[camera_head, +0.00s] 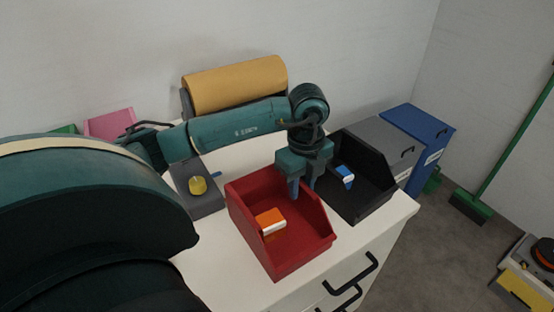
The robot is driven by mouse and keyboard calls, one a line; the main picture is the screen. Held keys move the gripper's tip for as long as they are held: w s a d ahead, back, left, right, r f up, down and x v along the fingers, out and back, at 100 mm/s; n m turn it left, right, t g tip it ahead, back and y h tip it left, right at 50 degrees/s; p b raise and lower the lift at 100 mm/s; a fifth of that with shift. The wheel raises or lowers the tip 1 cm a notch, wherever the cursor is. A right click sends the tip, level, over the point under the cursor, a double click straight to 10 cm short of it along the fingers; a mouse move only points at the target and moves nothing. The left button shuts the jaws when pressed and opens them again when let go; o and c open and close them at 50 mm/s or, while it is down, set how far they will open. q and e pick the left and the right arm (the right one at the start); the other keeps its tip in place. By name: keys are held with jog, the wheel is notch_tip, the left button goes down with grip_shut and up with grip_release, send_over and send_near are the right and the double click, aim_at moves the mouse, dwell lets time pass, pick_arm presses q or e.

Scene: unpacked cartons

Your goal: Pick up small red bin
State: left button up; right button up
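The small red bin (259,252) stands on the white cabinet top in the middle of the head view, open side up. An orange and white item (271,221) lies inside it. My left gripper (302,188) points down at the bin's far right side, by the wall facing the black bin. Its two fingers show as dark teal tips at the rim, one in front of the bin's inside. Whether they touch or grip the wall is unclear. My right gripper is not in view.
A black bin (362,206) with a blue and white item stands close on the right. A grey box (383,136) and blue box (421,132) are behind it. A tan roll (235,84) lies behind my arm.

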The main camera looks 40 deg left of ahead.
aim_at(310, 233)
pick_arm(q)
jog(key=f, duration=0.5)
jog(key=shift+w+d+f, duration=0.1)
jog(key=shift+w+d, duration=0.15)
jog(key=shift+w, duration=0.05)
jog(key=shift+c, duration=0.2)
grip_shut()
